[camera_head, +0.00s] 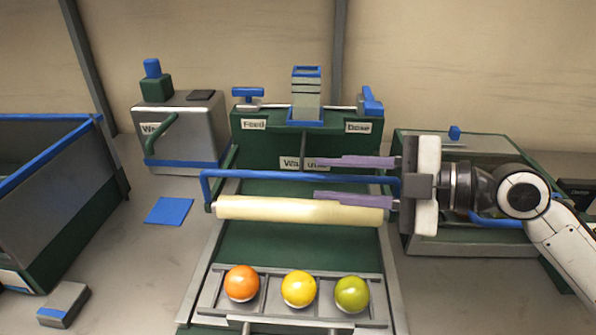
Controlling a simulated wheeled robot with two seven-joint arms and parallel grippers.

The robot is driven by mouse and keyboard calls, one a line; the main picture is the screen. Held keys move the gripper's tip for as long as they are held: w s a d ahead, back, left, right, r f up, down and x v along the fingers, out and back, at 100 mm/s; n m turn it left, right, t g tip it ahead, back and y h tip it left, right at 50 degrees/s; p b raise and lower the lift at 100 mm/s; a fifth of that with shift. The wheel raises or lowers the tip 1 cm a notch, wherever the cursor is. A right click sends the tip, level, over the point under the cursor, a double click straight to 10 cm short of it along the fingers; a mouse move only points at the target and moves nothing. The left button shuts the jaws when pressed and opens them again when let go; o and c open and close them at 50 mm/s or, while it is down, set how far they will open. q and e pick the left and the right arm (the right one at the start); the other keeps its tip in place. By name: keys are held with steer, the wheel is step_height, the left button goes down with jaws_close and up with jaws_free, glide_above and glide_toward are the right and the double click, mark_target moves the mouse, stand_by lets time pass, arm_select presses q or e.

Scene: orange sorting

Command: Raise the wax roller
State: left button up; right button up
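The cream wax roller (270,210) lies horizontally across a green machine bed, near its far end. A blue bar handle (260,175) runs just behind and along it, bending down at the left end. My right gripper (311,179) reaches in from the right with two purple fingers spread apart. One finger is on the far side of the blue bar and the other on the near side, over the roller's right part. Gaps show between the bar and the fingers, so it is not closed on the bar. My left gripper is not in view.
An orange ball (241,283), a yellow ball (298,288) and a green ball (352,294) sit in a rack (325,318) at the front. A green feed unit (262,137) stands behind. A grey box (200,125) and a large bin (60,225) are left.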

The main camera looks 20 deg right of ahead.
mark_target(308, 178)
steer(key=shift+p+x, duration=0.75)
steer(key=shift+x, duration=2.45)
jaws_close()
